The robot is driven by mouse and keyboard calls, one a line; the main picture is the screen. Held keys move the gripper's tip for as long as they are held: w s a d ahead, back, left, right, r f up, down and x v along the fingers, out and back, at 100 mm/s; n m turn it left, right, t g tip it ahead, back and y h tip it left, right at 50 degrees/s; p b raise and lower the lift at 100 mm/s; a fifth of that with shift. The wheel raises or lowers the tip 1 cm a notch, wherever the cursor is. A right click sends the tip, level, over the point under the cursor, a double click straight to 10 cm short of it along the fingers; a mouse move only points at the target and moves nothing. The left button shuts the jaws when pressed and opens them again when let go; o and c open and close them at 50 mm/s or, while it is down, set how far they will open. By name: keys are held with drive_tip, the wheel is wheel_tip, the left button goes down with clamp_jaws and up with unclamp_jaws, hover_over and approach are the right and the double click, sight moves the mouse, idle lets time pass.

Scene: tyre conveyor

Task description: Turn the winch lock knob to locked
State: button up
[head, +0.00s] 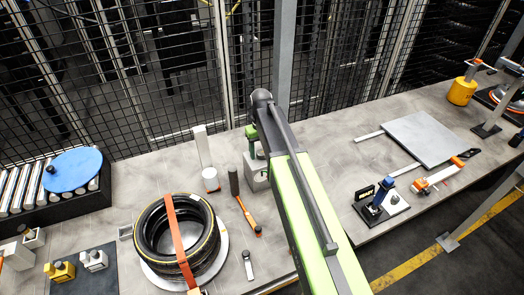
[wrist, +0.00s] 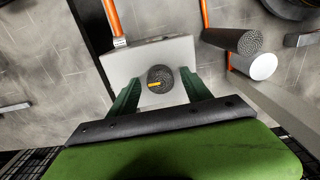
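The winch lock knob (wrist: 160,79) is a dark, round, knurled knob on a light grey block, with a short orange-yellow mark pointing left in the wrist view. The block (wrist: 122,62) also shows in the head view (head: 254,174), partly covered by my arm. My gripper (wrist: 161,76) is open. Its two green fingers stand on either side of the knob, with a visible gap on each side. In the head view my gripper (head: 254,142) is above the block, and the knob is mostly hidden there.
A dark-handled orange lever (head: 247,212) and a white cup-like cylinder (head: 211,181) stand left of the block. A tyre (head: 155,245) with an orange strap (head: 178,240) lies further left. A grey plate (head: 422,138) lies to the right. A mesh fence (head: 170,70) stands behind the table.

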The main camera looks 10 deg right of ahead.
sight(261, 152)
wheel_tip(261, 152, up, 18)
drive_tip(key=p, duration=1.7)
drive_tip(key=shift+f, duration=0.25)
